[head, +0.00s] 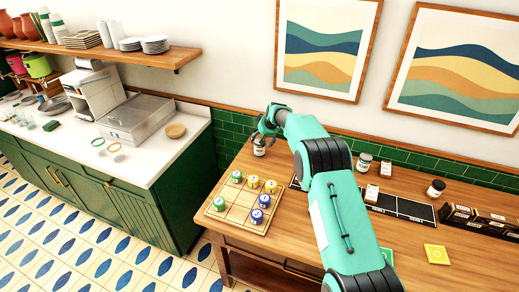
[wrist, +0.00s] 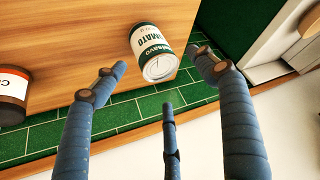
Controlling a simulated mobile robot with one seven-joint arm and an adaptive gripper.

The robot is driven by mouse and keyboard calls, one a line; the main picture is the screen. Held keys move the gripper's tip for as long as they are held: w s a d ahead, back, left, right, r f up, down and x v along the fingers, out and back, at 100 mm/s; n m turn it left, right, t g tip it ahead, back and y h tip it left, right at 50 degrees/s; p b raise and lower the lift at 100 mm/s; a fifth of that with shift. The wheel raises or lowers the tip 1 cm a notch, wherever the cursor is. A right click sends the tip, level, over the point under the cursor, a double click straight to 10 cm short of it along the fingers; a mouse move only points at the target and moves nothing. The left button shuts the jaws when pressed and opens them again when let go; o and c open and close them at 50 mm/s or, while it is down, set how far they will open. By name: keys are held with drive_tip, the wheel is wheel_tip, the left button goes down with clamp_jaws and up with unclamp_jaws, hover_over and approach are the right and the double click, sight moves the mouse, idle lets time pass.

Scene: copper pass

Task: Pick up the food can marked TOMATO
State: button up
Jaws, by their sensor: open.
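The food can (wrist: 154,50) stands on the wooden table near its left back corner. Its white and green label shows letters ending in "MATO" in the wrist view. It also shows in the head view (head: 259,149), just below my gripper (head: 265,128). In the wrist view my gripper (wrist: 160,72) has its dark blue fingers spread apart, with the can between and beyond the fingertips. The fingers are open and hold nothing. I cannot tell from these views whether any finger touches the can.
A dark jar with a white label (wrist: 12,98) stands left in the wrist view. A wooden board (head: 222,213) with several round tins lies in front of the can. Jars and boxes stand to the right. Green wall tiles (head: 228,124) are close behind.

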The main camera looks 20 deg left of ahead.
drive_tip(key=shift+x, duration=2.35)
drive_tip(key=shift+d, duration=0.1)
drive_tip(key=shift+r, duration=0.1)
clamp_jaws()
drive_tip(key=shift+r, duration=0.1)
drive_tip(key=shift+w+r, duration=0.1)
drive_tip(key=shift+r, duration=1.8)
drive_tip(key=shift+s+d+f, duration=0.1)
drive_tip(key=shift+s+f, duration=0.1)
drive_tip(key=shift+s, duration=0.05)
drive_tip(key=s+d+r, duration=0.1)
drive_tip(key=s+d, duration=0.7)
drive_tip(key=s, duration=0.5)
drive_tip(key=shift+b, duration=0.45)
drive_tip(key=shift+s+r, duration=0.15)
